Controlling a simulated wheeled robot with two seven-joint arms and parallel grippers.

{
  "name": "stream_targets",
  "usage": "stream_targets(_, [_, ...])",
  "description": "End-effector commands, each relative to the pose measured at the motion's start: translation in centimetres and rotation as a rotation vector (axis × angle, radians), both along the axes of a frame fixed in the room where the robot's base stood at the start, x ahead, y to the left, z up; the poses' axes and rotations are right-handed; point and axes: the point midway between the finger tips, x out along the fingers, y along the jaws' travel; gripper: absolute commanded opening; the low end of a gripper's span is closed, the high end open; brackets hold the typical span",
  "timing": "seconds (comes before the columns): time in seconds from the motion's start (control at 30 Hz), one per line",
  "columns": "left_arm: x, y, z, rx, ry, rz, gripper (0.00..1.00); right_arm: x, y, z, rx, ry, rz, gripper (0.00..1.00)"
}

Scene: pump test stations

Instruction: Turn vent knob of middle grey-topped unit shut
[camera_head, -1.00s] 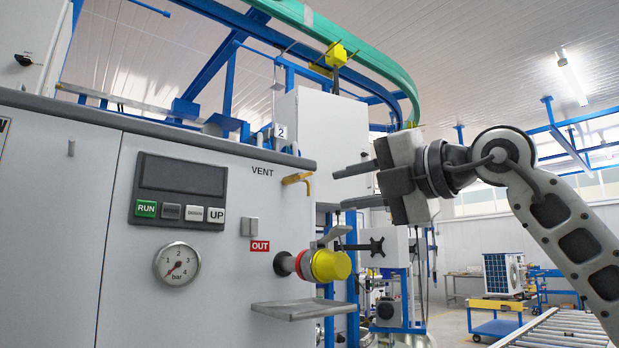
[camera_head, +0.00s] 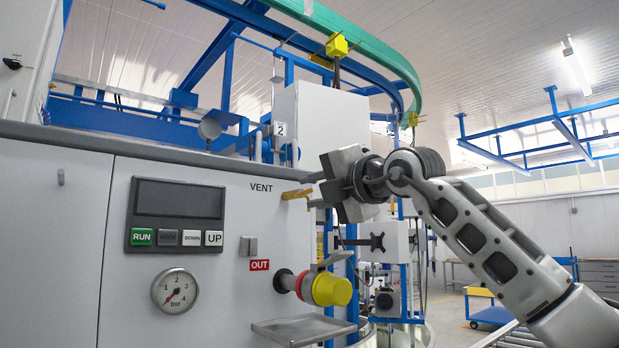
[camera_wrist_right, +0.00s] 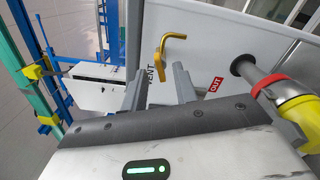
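The vent knob (camera_head: 297,194) is a yellow lever handle under the VENT label on the grey-topped unit (camera_head: 90,240). In the right wrist view the knob (camera_wrist_right: 166,46) is a bent yellow lever just ahead of the fingertips. My right gripper (camera_head: 313,190) is just right of the knob in the head view, its fingers pointing at the panel. I cannot tell whether a finger touches the knob. My left gripper is not in view.
Below the knob, a red-and-yellow coupling (camera_head: 322,288) sticks out at the OUT label (camera_head: 259,265), above a small grey shelf (camera_head: 300,328). A display panel (camera_head: 177,215) and a pressure gauge (camera_head: 175,291) are to the left. Blue frames stand behind.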

Motion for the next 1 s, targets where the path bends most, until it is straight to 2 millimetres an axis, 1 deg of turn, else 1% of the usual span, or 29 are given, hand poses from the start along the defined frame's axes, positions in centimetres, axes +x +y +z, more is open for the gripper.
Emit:
stream_targets(0.03, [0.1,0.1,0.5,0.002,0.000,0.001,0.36,0.5,0.4,0.3,0.000,0.003,0.000,0.29])
stream_targets(0.2, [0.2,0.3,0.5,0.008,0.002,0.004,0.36,1.5,1.0,0.0,-0.001,0.002,-0.001,0.29])
stream_targets(0.5, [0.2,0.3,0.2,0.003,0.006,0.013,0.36,1.6,1.1,-0.1,-0.001,-0.001,-0.001,0.29])
stream_targets(0.57, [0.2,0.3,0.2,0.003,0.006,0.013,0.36,1.6,1.1,-0.1,-0.001,-0.001,0.000,0.12])
stream_targets(0.6, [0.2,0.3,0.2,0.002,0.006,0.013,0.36,1.6,1.1,-0.1,-0.001,-0.001,0.000,0.01])
stream_targets(0.63, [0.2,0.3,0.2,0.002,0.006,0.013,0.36,1.6,1.1,-0.1,-0.001,-0.001,0.000,0.00])
stream_targets(0.77, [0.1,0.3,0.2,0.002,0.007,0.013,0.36,1.6,1.0,-0.1,-0.001,0.001,0.000,0.00])
stream_targets(0.83, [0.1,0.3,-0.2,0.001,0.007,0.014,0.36,1.6,1.1,-0.2,0.017,0.011,0.000,0.00])
stream_targets(1.0, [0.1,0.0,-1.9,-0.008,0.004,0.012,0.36,1.5,1.1,-0.6,0.182,0.118,0.001,0.00])
